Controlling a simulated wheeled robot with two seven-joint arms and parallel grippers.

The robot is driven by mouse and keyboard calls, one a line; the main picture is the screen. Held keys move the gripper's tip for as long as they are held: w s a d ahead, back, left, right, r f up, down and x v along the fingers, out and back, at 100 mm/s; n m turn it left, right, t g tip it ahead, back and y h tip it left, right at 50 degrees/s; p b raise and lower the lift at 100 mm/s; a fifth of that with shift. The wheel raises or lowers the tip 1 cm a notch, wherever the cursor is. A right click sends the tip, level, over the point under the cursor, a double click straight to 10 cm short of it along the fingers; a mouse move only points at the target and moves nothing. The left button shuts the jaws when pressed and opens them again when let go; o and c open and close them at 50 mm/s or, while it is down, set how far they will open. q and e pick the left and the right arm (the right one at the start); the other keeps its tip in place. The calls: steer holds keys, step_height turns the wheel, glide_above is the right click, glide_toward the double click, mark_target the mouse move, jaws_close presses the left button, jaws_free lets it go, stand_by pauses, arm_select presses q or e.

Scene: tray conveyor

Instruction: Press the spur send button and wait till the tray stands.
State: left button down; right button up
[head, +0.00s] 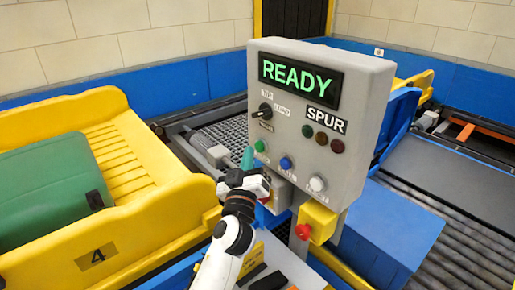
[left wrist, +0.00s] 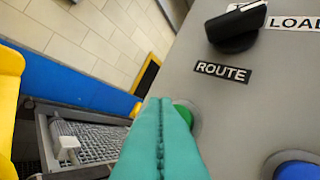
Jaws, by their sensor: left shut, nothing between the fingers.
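The grey control panel (head: 340,75) stands in the middle with a screen (head: 300,75) reading READY in green. Below are a green button (head: 260,146), a blue button (head: 286,163) and a white button (head: 317,184); their small labels are not readable. My left gripper (head: 247,157) is shut and empty, its teal fingers close to the green button. In the left wrist view the fingers (left wrist: 160,105) partly cover the green button (left wrist: 185,115); I cannot tell whether they touch. A yellow tray (head: 150,225) marked 4 holds a green case (head: 45,195). My right gripper is not in view.
A SPUR label (head: 323,118) sits above three dark lamps. A black selector knob (head: 264,112) is at upper left of the panel; it also shows in the left wrist view (left wrist: 235,28). A red knob (head: 302,231) on a yellow box is below. Rollers (head: 460,240) lie right.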

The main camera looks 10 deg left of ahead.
arm_select(q)
steer(key=shift+w+d, duration=0.25)
steer(key=shift+w, duration=0.05)
steer(key=shift+w+d+b, duration=0.3)
steer(key=shift+w+b, duration=0.05)
steer(key=shift+b, duration=0.25)
stand_by(0.6)
stand_by(0.3)
steer(key=shift+s+a, duration=0.55)
steer(key=shift+s, duration=0.2)
